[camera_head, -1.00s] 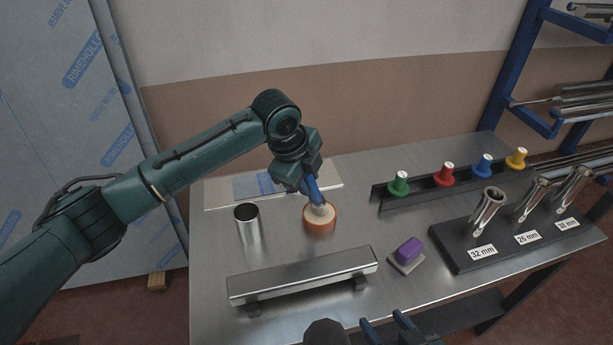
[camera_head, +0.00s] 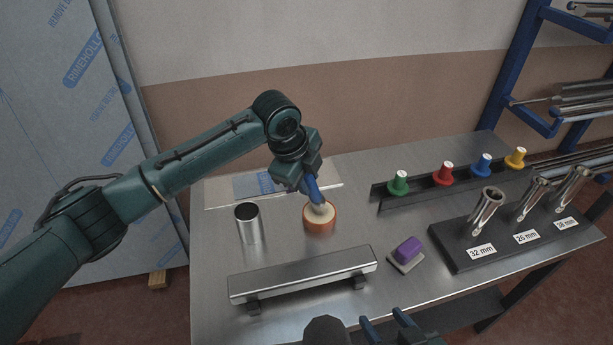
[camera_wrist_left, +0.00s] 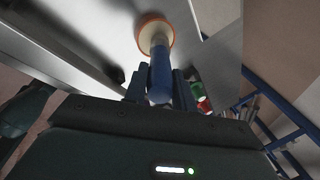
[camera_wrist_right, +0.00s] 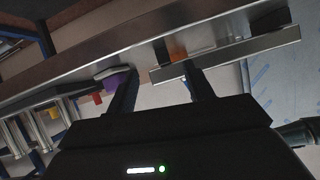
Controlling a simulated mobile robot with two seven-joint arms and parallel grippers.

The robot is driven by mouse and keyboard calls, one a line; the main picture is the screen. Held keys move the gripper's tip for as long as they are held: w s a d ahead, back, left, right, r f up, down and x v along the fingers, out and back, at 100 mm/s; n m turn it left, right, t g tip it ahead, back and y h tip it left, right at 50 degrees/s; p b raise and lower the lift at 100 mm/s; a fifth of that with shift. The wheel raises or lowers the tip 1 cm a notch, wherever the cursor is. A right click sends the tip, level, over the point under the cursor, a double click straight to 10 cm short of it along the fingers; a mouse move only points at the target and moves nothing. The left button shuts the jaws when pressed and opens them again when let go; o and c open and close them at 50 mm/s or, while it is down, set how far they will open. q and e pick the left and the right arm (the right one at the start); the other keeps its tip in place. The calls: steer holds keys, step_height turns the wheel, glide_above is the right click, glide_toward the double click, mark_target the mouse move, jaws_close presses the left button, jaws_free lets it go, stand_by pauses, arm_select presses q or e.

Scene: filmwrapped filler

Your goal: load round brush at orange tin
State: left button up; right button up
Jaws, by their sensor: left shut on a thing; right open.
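The orange tin (camera_head: 319,226) stands on the metal table, with a pale round top or filling; it also shows in the left wrist view (camera_wrist_left: 152,20). My left gripper (camera_head: 308,185) is shut on the round brush (camera_wrist_left: 160,78), which has a blue handle. The brush (camera_head: 315,192) is tilted slightly, its pale head down at the tin's opening. Whether the bristles touch the filling cannot be told. My right gripper (camera_head: 388,325) is open and empty at the table's front edge; it also shows in the right wrist view (camera_wrist_right: 158,85).
A steel cylinder (camera_head: 248,224) stands left of the tin, a metal bar (camera_head: 302,277) in front. A purple block on a grey pad (camera_head: 407,252) lies to the right. Colored plugs stand in a rail (camera_head: 424,190) behind a black holder (camera_head: 455,250) of labelled metal tubes.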

arm_select(q)
steer(key=shift+f, duration=0.15)
steer(key=shift+r+p, duration=0.95)
steer(key=shift+p, duration=0.1)
steer(key=shift+r+p, duration=0.7)
steer(key=shift+p, duration=0.1)
steer(key=shift+r+p, duration=0.35)
steer(key=shift+p, duration=0.05)
steer(key=shift+r+p, duration=0.65)
steer(key=shift+p, duration=0.1)
steer(key=shift+r+p, duration=0.65)
steer(key=shift+p, duration=0.1)
steer(key=shift+r+p, duration=0.35)
arm_select(e)
steer(key=shift+s+d+r+g+h, duration=0.2)
steer(key=shift+d+r+g+h, duration=0.15)
steer(key=shift+d+r, duration=0.2)
steer(key=shift+s+d+r+g+h, duration=0.15)
steer(key=shift+d+r+g+h, duration=0.2)
steer(key=shift+d, duration=0.3)
